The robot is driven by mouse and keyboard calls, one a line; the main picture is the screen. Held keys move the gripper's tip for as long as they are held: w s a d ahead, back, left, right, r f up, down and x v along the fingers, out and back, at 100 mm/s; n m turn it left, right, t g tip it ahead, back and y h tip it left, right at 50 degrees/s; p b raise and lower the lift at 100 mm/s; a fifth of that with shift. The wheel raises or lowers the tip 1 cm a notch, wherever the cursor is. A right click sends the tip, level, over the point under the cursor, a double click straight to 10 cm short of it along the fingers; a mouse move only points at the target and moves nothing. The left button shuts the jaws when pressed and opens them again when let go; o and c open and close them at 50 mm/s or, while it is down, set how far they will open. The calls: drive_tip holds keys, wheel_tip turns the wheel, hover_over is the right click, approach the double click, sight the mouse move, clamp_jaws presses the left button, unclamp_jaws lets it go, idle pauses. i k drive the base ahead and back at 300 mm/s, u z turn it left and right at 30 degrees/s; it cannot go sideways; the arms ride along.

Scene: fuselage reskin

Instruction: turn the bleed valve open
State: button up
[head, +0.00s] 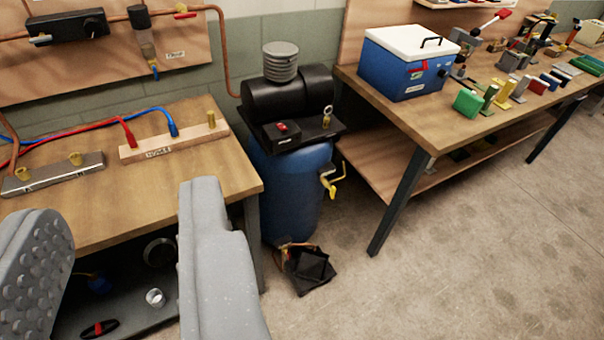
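A blue compressor tank (290,192) stands in the gap between two benches. A smaller tap with a blue end (155,68) hangs below a clear bowl on the wall panel at the upper left. No readable label shows which one is the bleed valve. My gripper (118,202) is open and empty, its two grey fingers wide apart at the lower left, in front of the left bench. It is left of the tank and appears clear of both valves.
The left wooden bench (215,176) carries manifold blocks with red and blue hoses. The right bench (408,108) holds a blue cooler box (402,70) and several small tools. A black pouch-like object (308,270) lies on the floor before the tank. The floor at right is clear.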

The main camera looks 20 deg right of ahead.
sight(332, 190)
drive_tip(key=z, duration=0.25)
drive_tip(key=i, duration=0.9)
drive_tip(key=z, duration=0.6)
